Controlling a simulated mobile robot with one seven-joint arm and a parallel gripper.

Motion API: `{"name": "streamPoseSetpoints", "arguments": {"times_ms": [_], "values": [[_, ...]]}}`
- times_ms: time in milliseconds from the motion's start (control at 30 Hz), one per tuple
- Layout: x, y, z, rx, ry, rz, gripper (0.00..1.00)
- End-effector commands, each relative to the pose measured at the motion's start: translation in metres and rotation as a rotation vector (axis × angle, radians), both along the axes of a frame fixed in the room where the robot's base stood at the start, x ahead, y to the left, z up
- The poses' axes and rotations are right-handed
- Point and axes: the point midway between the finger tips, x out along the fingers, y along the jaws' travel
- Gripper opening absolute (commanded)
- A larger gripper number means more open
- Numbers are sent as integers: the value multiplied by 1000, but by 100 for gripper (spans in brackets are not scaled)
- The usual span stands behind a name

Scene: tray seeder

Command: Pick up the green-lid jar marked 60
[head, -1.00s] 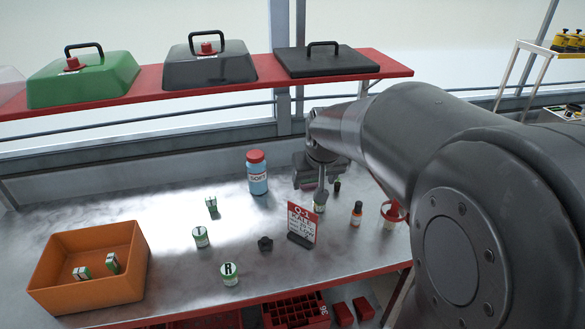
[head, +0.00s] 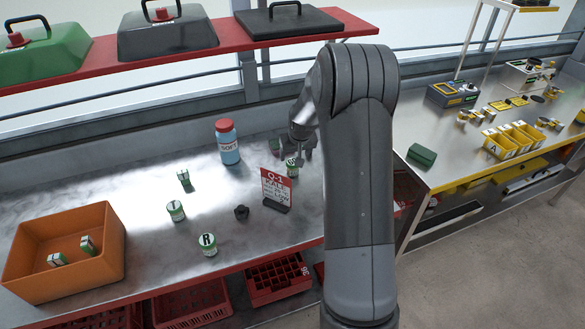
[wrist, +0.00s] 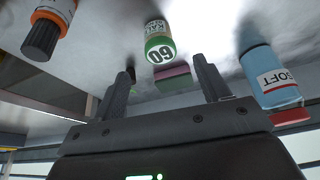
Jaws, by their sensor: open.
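The green-lid jar marked 60 (wrist: 160,48) shows in the wrist view, its white lid top with the number facing my camera. In the head view the jar (head: 291,166) stands on the metal bench behind the red-and-white sign card, partly hidden by my gripper. My gripper (wrist: 161,68) is open, with one finger on each side of the jar in the picture. The jar appears ahead of the fingertips, with no contact visible. In the head view my gripper (head: 296,150) is close to the jar, and my arm hides the bench to its right.
A blue SOFT bottle (head: 228,143) stands close on the left; it is at right in the wrist view (wrist: 268,75). The sign card (head: 275,188) stands in front. Other green-lid jars (head: 207,245) stand further left.

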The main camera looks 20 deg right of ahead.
Motion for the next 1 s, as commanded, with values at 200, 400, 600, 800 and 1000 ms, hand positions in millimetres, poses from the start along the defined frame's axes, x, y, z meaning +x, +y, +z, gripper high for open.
{"name": "streamPoseSetpoints", "arguments": {"times_ms": [200,400,600,800,1000], "values": [[12,0,-30,1,3,1,69],[17,-1,-43,0,0,1,69],[25,-2,-63,0,3,0,69],[34,-4,-85,0,2,0,69],[37,-4,-90,0,0,0,69]]}}
